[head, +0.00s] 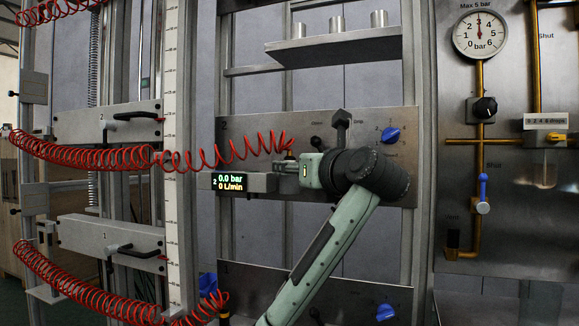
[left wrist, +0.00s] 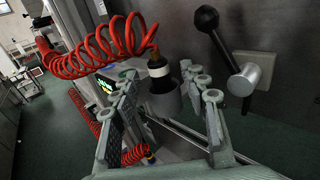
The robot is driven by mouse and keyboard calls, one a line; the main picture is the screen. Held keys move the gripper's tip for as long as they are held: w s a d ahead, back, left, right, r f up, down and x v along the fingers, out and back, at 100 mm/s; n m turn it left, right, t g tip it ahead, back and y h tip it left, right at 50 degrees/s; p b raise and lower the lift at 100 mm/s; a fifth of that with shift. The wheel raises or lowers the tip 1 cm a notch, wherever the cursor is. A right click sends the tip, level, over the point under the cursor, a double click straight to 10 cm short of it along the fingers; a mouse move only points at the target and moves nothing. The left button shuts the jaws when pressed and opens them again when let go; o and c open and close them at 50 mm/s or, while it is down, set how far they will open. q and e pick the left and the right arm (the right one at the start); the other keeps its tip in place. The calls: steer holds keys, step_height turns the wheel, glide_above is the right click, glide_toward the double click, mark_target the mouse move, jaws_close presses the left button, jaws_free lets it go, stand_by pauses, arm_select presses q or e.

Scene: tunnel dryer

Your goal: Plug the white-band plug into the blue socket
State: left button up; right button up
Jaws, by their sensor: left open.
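A dark plug with a pale band (left wrist: 158,69) hangs on the end of a red coiled hose (left wrist: 105,50) in the left wrist view. It stands above a grey cylindrical part (left wrist: 165,98); whether it is seated there I cannot tell. My left gripper (left wrist: 166,90) is open, with its fingers on either side of the plug. In the head view my left gripper (head: 284,167) is at the panel's left, by the hose end. A blue part (head: 207,284) shows lower left; I cannot tell whether it is the blue socket. My right gripper is not in view.
A display (head: 229,182) reading 0.0 bar sits left of my gripper. A black-knobbed lever (head: 342,122) and blue knob (head: 387,135) project from the panel. Another red coiled hose (head: 75,292) hangs below. A shelf (head: 335,47) holds metal cylinders above.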

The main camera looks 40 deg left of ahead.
arm_select(q)
steer(key=shift+x, duration=1.25)
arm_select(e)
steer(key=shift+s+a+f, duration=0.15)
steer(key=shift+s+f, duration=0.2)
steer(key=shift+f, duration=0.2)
arm_select(q)
jaws_close()
